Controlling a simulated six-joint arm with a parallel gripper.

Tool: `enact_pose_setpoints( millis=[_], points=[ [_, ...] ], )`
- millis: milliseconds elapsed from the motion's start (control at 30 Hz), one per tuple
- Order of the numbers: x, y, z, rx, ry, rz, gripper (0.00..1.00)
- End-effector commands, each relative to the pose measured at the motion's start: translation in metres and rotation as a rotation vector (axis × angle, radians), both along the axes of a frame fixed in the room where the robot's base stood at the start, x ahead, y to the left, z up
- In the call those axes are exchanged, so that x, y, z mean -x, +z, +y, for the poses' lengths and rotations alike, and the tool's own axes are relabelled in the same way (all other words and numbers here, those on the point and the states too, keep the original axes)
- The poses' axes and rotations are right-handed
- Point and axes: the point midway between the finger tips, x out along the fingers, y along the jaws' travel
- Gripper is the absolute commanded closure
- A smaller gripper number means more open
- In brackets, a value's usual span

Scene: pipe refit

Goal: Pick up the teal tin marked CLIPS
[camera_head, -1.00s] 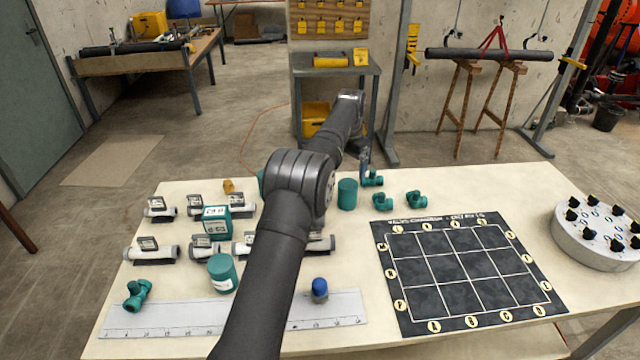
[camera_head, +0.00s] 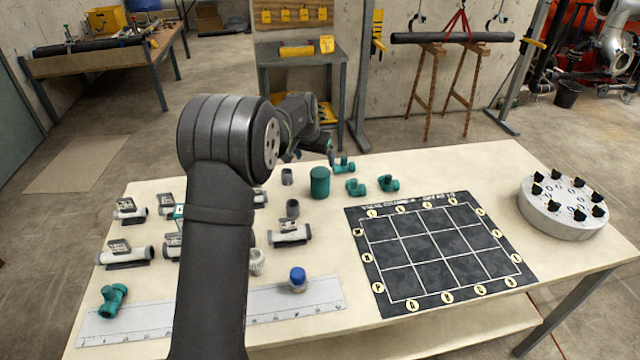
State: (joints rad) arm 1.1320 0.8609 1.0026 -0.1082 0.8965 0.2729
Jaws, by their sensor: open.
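No CLIPS marking is readable. A plain teal cylinder (camera_head: 320,182) stands upright at the back middle of the table, with no label visible on its near side. A sliver of a teal labelled block (camera_head: 179,212) shows at the left edge of my arm, which covers the rest. The teal cylinder with a white label, seen earlier at the front left, is hidden behind my arm. My gripper (camera_head: 326,150) is small and partly hidden behind my wrist, above the table's back edge near the plain cylinder. It is open and appears empty.
Teal fittings (camera_head: 357,187) lie right of the plain cylinder. Pale pipe pieces (camera_head: 124,256) on dark rests stand at the left. A black grid mat (camera_head: 437,252) and a round knobbed disc (camera_head: 563,209) occupy the right.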

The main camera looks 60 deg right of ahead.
Motion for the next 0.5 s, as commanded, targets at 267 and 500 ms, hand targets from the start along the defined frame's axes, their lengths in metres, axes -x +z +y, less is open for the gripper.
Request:
enact_pose_setpoints(
  millis=[267,500],
  points=[
    [-0.004,-0.048,-0.019,-0.002,-0.001,0.001,0.14],
    [-0.005,-0.062,-0.025,-0.001,-0.001,0.000,0.14]
  ],
)
